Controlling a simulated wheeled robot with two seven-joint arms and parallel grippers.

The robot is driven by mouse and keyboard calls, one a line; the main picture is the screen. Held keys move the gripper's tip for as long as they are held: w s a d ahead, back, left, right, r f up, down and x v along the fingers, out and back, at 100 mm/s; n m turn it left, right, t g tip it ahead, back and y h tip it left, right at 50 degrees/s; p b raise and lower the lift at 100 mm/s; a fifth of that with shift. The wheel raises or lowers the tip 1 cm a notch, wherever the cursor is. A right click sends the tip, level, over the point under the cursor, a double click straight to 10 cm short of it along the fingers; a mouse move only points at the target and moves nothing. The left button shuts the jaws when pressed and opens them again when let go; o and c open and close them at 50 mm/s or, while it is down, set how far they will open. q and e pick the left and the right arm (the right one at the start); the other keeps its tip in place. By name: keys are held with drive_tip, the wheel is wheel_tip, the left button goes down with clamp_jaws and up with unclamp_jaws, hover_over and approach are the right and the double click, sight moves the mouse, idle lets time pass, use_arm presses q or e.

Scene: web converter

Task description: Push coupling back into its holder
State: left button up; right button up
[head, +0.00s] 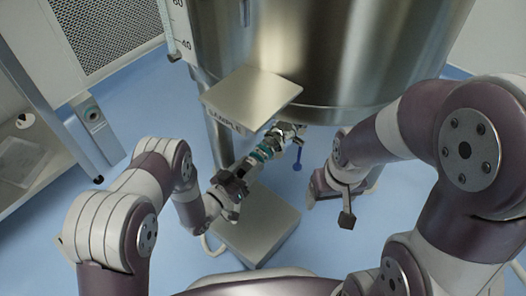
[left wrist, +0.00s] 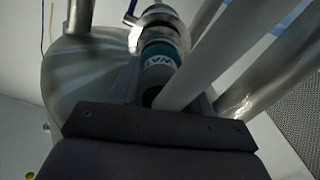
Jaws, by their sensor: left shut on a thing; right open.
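The coupling (head: 265,150) is a teal and grey cylinder lying at a slant below the steel tank, under the plate marked SAMPLE. Its upper end meets or lies close to a metal fitting (head: 288,130) under the tank; I cannot tell whether they are joined. My left gripper (head: 240,174) is shut on the lower end of the coupling. In the left wrist view, the teal coupling (left wrist: 159,58) with white lettering stands ahead of the dark gripper body. My right gripper (head: 333,197) is open and empty, to the right of the coupling. I cannot make out the holder for certain.
The steel tank (head: 325,55) stands behind on legs. The SAMPLE plate (head: 250,97) juts out above the coupling. A blue-handled valve (head: 297,163) hangs just right of the coupling. A grey box (head: 262,228) stands on the blue floor below. A white cabinet (head: 40,125) is at left.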

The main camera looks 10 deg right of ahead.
use_arm(q)
drive_tip(key=shift+p+v, duration=1.1)
drive_tip(key=shift+v, duration=1.95)
drive_tip(key=shift+s+a+r, duration=0.1)
drive_tip(key=shift+s+a, duration=0.25)
drive_tip(key=shift+s, duration=0.05)
